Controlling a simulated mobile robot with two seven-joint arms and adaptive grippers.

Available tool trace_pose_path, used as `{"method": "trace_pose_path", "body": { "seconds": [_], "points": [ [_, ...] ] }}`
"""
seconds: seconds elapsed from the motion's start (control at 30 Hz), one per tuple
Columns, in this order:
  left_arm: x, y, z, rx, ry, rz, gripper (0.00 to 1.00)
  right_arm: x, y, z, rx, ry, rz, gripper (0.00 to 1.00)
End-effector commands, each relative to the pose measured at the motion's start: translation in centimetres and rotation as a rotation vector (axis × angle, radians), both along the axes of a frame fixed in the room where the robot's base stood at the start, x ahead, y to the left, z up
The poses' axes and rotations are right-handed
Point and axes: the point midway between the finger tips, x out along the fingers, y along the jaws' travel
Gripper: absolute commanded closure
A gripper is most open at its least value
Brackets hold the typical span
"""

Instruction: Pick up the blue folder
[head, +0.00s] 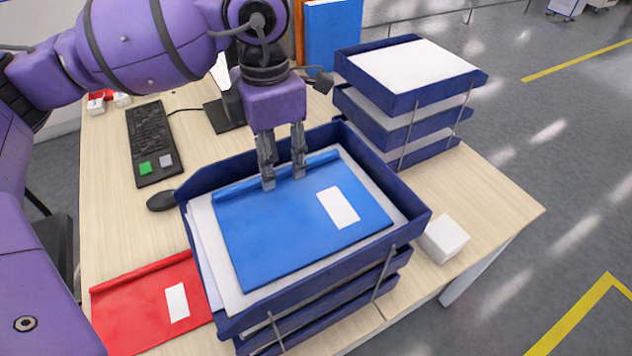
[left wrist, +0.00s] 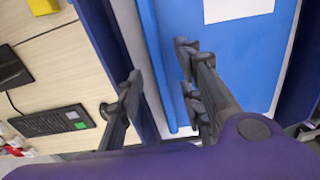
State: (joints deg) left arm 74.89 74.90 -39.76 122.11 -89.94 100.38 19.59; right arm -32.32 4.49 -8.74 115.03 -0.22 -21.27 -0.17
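The blue folder (head: 290,225) lies flat on white paper in the top tray of the front dark blue stack (head: 318,282). It has a white label and a raised, rolled spine along its far edge. My left gripper (head: 284,181) points down at this spine with its fingers apart. In the left wrist view, the spine (left wrist: 156,72) shows between the two fingers of my left gripper (left wrist: 158,60), one over the folder's face, the other towards the tray wall. Whether either finger touches the folder cannot be told. My right gripper is not in view.
A red folder (head: 150,303) lies on the desk left of the stack. A second tray stack (head: 410,90) stands behind right, beside an upright blue binder (head: 333,38). A keyboard (head: 152,140), mouse (head: 161,200) and white box (head: 443,239) are close by.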

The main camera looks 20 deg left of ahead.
Motion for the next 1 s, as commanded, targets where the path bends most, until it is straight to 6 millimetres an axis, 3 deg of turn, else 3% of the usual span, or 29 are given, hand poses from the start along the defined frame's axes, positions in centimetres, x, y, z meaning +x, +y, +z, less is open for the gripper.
{"method": "trace_pose_path", "body": {
  "seconds": [0.13, 0.37, 0.63, 1.0],
  "points": [
    [-0.07, -0.03, -1.48, -0.001, 0.002, 0.0, 0.66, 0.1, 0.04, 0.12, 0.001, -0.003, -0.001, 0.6],
    [-0.05, -0.04, -1.64, -0.001, 0.002, 0.0, 0.66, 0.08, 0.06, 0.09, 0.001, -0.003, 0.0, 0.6],
    [-0.04, -0.04, -1.6, -0.001, 0.002, 0.0, 1.0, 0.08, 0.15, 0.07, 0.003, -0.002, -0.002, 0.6],
    [-0.03, -0.04, -1.52, -0.001, 0.001, 0.0, 1.0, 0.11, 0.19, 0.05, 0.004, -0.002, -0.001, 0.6]
  ]
}}
